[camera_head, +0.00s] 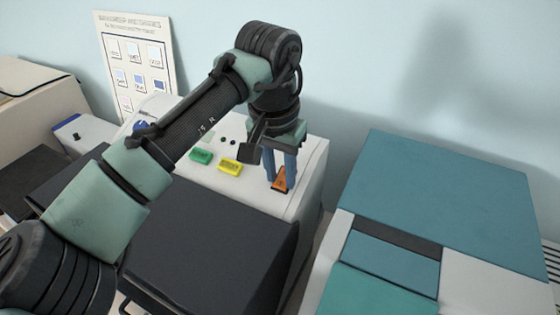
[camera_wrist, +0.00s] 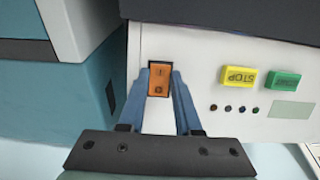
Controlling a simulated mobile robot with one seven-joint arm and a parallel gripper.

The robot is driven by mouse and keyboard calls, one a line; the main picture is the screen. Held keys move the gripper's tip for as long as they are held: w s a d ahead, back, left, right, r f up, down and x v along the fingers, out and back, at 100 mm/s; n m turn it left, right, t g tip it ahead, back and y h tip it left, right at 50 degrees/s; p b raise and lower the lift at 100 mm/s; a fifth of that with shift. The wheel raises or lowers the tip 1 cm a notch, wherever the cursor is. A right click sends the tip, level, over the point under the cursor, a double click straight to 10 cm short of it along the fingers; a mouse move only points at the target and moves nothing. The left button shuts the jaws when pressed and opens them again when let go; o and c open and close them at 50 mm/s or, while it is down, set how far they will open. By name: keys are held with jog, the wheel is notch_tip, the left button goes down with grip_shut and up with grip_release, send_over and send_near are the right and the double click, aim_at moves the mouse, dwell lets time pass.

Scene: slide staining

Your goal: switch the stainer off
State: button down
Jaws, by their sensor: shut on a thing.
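The stainer is a white machine (camera_head: 250,189) with a dark lid (camera_head: 205,235). Its orange rocker switch (camera_head: 280,178) sits at the right end of the panel, and it also shows in the wrist view (camera_wrist: 158,79) in a dark frame with small marks on it. My gripper (camera_head: 277,182) points down at the switch. In the wrist view its two blue fingers (camera_wrist: 161,84) stand on either side of the switch, shut on it. The fingers hide part of the switch's edges. Which way the rocker is tilted I cannot tell.
A yellow STOP button (camera_wrist: 238,77) and a green button (camera_wrist: 283,81) lie beside the switch, near small dots and a pale display (camera_wrist: 292,110). A teal and white machine (camera_head: 440,190) stands right, across a narrow gap. A poster (camera_head: 138,65) is behind.

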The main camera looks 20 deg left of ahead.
jog(key=shift+r, duration=0.2)
jog(key=c, duration=0.6)
grip_release()
jog(key=shift+f, duration=0.1)
notch_tip(320, 180, up, 13)
jog(key=s+b, duration=0.1)
jog(key=b, duration=0.3)
jog(key=shift+s+a, duration=0.2)
jog(key=shift+s, duration=0.15)
jog(key=shift+f, duration=0.15)
